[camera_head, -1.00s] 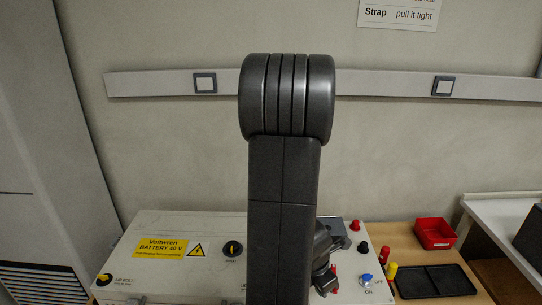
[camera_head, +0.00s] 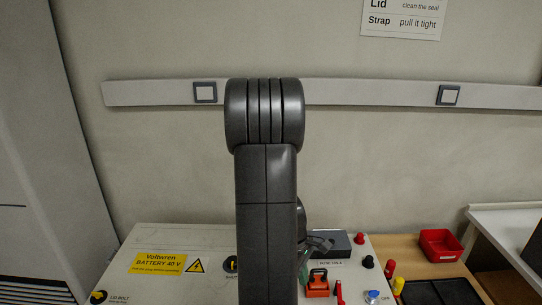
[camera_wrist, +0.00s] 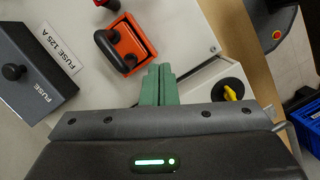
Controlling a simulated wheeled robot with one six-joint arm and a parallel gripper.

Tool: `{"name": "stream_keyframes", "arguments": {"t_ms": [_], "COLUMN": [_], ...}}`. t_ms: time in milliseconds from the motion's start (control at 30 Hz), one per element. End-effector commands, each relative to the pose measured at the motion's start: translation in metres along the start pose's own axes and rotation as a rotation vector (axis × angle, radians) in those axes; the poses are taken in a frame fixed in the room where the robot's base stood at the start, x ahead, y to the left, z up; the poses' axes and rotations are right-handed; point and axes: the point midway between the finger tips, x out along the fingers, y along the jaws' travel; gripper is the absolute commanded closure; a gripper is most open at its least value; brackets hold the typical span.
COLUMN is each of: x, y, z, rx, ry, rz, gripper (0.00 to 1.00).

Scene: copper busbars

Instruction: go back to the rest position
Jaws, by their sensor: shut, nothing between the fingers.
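My gripper (camera_wrist: 157,84) is shut and empty in the wrist view, its two green fingers together. It is over the white battery box (camera_head: 205,238), with the fingertips beside an orange block with a black handle (camera_wrist: 128,48). I cannot tell the height gap. The orange block also shows in the head view (camera_head: 318,287). In the head view my arm's dark upright link hides the middle of the box and most of the gripper.
A grey fuse block (camera_wrist: 30,68) and a yellow knob (camera_wrist: 232,95) flank the gripper. In the head view, a red bin (camera_head: 440,246) and a black tray (camera_head: 455,291) lie on the wooden table at right. The wall behind carries a pale rail (camera_head: 385,93).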

Motion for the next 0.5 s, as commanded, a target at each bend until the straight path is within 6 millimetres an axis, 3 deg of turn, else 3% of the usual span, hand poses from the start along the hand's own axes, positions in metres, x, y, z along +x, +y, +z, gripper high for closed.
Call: {"name": "stream_keyframes", "arguments": {"t_ms": [233,500], "x": [-0.003,-0.003], "y": [0.021,0.028], "z": [-0.010,-0.014], "rx": [0.210,0.272], "ry": [0.000,0.000], "rz": [-0.053,-0.068], "gripper": [1.00,1.00]}}
